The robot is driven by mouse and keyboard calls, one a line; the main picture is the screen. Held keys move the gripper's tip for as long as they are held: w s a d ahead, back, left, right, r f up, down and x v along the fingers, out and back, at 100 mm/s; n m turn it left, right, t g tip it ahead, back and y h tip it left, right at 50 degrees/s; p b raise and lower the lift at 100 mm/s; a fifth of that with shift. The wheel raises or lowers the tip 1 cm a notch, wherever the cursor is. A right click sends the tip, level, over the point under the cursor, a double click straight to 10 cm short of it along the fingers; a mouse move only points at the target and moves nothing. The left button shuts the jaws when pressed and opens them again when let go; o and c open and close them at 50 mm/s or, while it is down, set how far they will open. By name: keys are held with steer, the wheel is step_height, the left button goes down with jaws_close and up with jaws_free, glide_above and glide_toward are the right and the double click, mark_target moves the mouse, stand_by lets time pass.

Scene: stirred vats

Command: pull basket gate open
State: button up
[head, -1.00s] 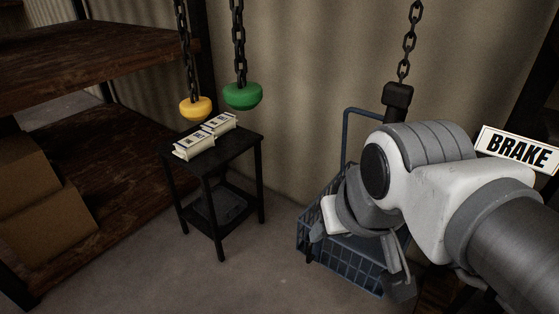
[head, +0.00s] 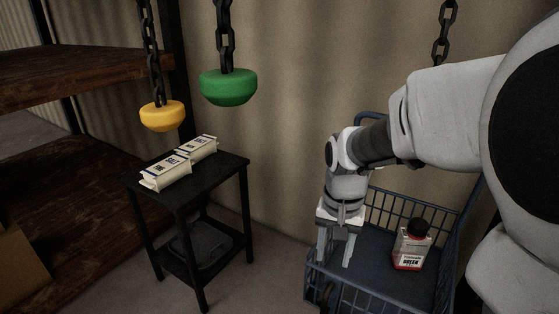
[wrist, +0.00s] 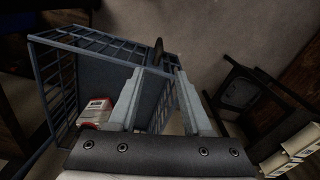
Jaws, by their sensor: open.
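In the wrist view, the fingers (wrist: 160,72) lie on either side of a barred side panel of the basket (wrist: 160,110), which looks like the gate. I cannot tell whether they touch it. The panel appears closed, and my fingers partly hide it.
A black side table (head: 223,172) with two paper packets (head: 166,173) stands left of the basket. A yellow weight (head: 162,116) and a green weight (head: 228,88) hang on chains above. Wooden shelves (head: 85,75) are at left. Bare floor lies between table and basket.

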mark_target(324, 306)
steer(key=f+b, duration=0.2)
steer(key=f, duration=0.4)
steer(key=f+b, duration=0.2)
steer(key=f, duration=0.5)
steer(key=f+b, duration=0.2)
steer(key=f, duration=0.4)
steer(key=shift+w+f+b, duration=0.25)
steer(key=shift+w+b, duration=0.05)
steer(key=shift+w, duration=0.05)
jaws_close()
stand_by(0.5)
